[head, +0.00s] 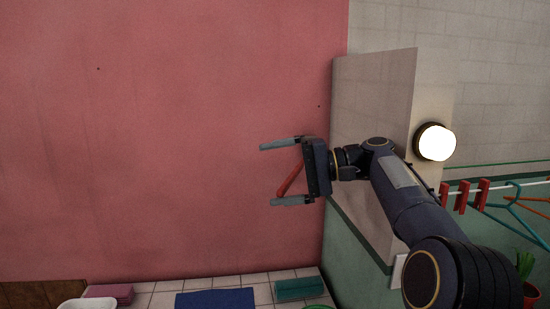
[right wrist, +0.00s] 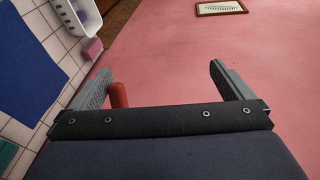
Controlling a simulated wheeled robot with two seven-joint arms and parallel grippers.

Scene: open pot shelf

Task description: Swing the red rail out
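The red rail (head: 290,179) shows in the head view as a short slanted red bar beside the palm of my right gripper (head: 267,174). Its lower end is close to the lower finger; the gripper's body hides where its other end goes. In the right wrist view a red rounded end of the rail (right wrist: 118,95) shows just inside the left finger of my right gripper (right wrist: 162,69). The fingers are wide apart, with a large gap between the rail and the other finger. I cannot tell whether the rail touches the near finger. My left gripper is out of view.
A pale panel (head: 372,130) and a lit round lamp (head: 434,142) are close to my right arm. Red pegs (head: 461,197) and a teal hanger (head: 510,205) hang at the right. A blue mat (head: 215,299) lies on the tiles below. The pink area (head: 170,140) is broad and clear.

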